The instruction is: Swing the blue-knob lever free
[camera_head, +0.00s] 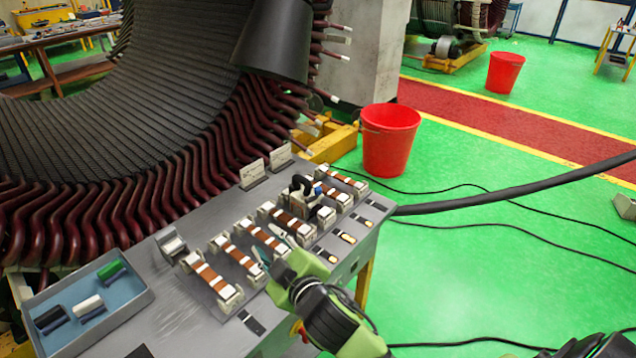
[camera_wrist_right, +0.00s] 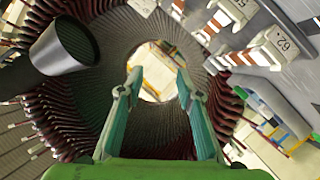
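A small blue knob (camera_head: 318,188) shows beside a black clamp-like part (camera_head: 301,184) at the far right of the row of bar assemblies on the grey bench. The lever under the knob is too small to make out clearly. My right gripper (camera_head: 268,246) is over the front of the row, nearer and to the left of the knob, and apart from it. In the right wrist view my right gripper (camera_wrist_right: 157,84) has its two teal fingers spread, with nothing between them. The knob cannot be made out there. My left gripper is not in view.
The bench (camera_head: 185,320) carries several copper-coloured bars with white blocks. A blue tray (camera_head: 140,300) with green, white and black pieces is at the left. The large stator (camera_head: 180,110) rises behind. A red bucket (camera_head: 390,140) stands on the green floor beyond.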

